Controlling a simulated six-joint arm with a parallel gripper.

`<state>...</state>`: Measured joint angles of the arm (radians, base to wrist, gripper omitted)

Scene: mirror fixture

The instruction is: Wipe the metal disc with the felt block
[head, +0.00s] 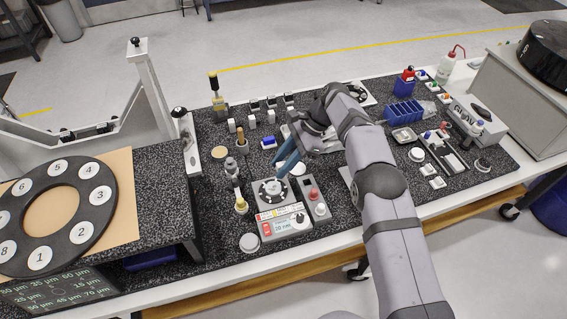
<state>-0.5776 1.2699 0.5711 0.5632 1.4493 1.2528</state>
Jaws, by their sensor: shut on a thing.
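The metal disc (273,188) looks like a small grey round piece in the middle of a dark ring on the white fixture with the red panel. My gripper (279,166) reaches down from the upper right, with its blue-grey fingers just above and behind the disc. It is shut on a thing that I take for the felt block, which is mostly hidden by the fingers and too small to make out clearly. I cannot tell whether it touches the disc.
A white knob and a red-topped piece (313,194) stand right of the disc. A blue-topped white block (268,142) lies behind. Blue bins (404,112) stand at the right.

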